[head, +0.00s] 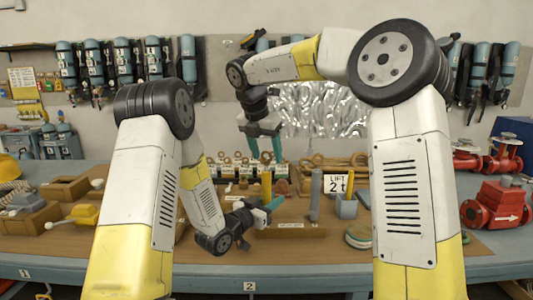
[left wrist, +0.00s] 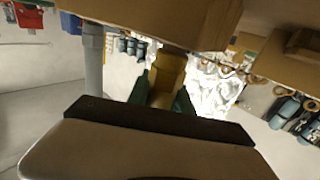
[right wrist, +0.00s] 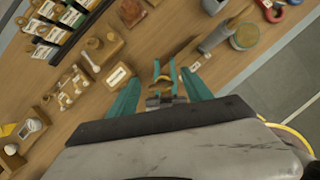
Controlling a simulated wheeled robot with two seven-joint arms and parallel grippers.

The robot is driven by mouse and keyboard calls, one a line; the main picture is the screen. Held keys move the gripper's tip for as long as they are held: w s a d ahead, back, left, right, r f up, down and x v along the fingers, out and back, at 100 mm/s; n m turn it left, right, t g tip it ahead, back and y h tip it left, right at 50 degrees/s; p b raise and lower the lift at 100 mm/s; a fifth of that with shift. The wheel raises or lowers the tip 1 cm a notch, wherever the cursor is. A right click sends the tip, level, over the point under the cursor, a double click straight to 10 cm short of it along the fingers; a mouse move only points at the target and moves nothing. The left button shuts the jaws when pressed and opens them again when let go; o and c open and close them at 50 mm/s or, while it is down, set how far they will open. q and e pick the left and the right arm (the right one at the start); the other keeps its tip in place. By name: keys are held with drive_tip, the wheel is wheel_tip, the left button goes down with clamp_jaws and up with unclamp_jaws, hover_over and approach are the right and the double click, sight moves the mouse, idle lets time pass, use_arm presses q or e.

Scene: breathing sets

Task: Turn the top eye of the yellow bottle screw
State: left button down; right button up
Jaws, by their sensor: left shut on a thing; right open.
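The yellow bottle screw (head: 266,182) stands upright above the bench in the head view. My left gripper (head: 272,204) is shut on its lower part. The left wrist view shows the yellow body (left wrist: 166,72) between the green fingers. My right gripper (head: 265,147) is open and points down above the bottle screw. In the right wrist view a brass-coloured eye (right wrist: 161,79) shows between the spread teal fingers of the right gripper (right wrist: 160,90). Whether the fingers touch the eye cannot be told. The screw's lower end is hidden by the left gripper.
A wooden block with a label (head: 291,231) lies in front of the screw. A grey post (head: 315,195) and a grey box with a "LIFT 2 t" sign (head: 337,184) stand to the right. A rack of shackles and eyes (head: 228,170) is behind. A round tin (head: 358,236) sits front right.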

clamp_jaws()
drive_tip(key=shift+d+n, duration=0.1)
drive_tip(key=shift+n, duration=0.2)
